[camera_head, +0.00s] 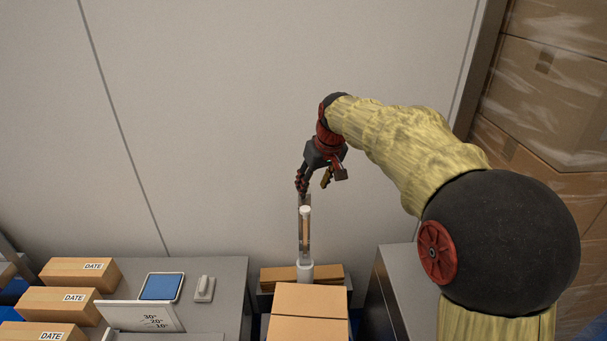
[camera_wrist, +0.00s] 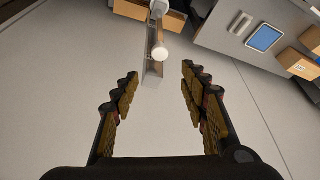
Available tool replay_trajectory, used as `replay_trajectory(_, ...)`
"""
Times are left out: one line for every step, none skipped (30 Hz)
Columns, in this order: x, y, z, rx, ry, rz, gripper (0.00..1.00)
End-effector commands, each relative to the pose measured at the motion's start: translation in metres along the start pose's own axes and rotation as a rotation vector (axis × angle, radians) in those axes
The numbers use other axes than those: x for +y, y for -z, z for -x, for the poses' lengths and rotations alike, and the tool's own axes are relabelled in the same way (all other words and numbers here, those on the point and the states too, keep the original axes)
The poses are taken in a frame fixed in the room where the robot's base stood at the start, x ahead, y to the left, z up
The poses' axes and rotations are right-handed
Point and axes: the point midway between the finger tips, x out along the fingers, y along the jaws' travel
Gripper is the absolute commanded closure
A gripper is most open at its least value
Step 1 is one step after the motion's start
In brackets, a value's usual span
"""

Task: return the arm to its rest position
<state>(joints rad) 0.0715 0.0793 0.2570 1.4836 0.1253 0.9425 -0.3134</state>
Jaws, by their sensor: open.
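My gripper (camera_head: 312,184) is raised in front of the grey wall and points down. It is open and nothing is between its fingers. In the wrist view both padded fingers (camera_wrist: 159,95) stand wide apart with bare background between them. My arm in its yellow cover reaches in from the right. A grey upright post with a white-capped rod (camera_head: 305,212) stands just below the gripper in the head view. In the wrist view the rod's white cap (camera_wrist: 160,53) lies beyond the fingertips.
Cardboard boxes (camera_head: 308,298) stand below the post. At left, a grey counter (camera_head: 222,290) holds boxes marked DATE (camera_head: 80,271), a blue-screened tablet (camera_head: 161,287), a small white device (camera_head: 204,287) and an angle sign (camera_head: 145,318). Wrapped cartons (camera_head: 550,80) are stacked at right.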

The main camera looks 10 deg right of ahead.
Motion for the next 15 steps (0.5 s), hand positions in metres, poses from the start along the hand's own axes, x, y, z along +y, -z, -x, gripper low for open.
replay_trajectory(0.000, 0.000, 0.000, 0.001, 0.000, -0.015, 0.56)
replay_trajectory(0.001, 0.000, 0.000, 0.001, -0.002, -0.029, 0.56)
replay_trajectory(0.000, -0.008, -0.007, -0.015, -0.002, -0.049, 0.56)
replay_trajectory(0.000, -0.015, -0.012, -0.030, -0.002, -0.060, 0.56)
replay_trajectory(-0.001, -0.023, -0.017, -0.044, -0.001, -0.072, 0.56)
replay_trajectory(-0.003, -0.036, -0.023, -0.066, -0.001, -0.087, 0.56)
replay_trajectory(-0.004, -0.047, -0.024, -0.080, -0.003, -0.101, 0.56)
replay_trajectory(-0.006, -0.059, -0.023, -0.092, -0.005, -0.112, 0.56)
replay_trajectory(-0.009, -0.074, -0.020, -0.104, -0.009, -0.127, 0.56)
replay_trajectory(-0.012, -0.085, -0.017, -0.112, -0.011, -0.136, 0.56)
replay_trajectory(-0.015, -0.097, -0.013, -0.117, -0.014, -0.146, 0.56)
replay_trajectory(-0.019, -0.112, -0.007, -0.124, -0.018, -0.157, 0.56)
replay_trajectory(-0.022, -0.124, -0.002, -0.127, -0.022, -0.165, 0.56)
replay_trajectory(-0.025, -0.136, 0.003, -0.130, -0.025, -0.172, 0.56)
replay_trajectory(-0.029, -0.152, 0.010, -0.133, -0.030, -0.179, 0.56)
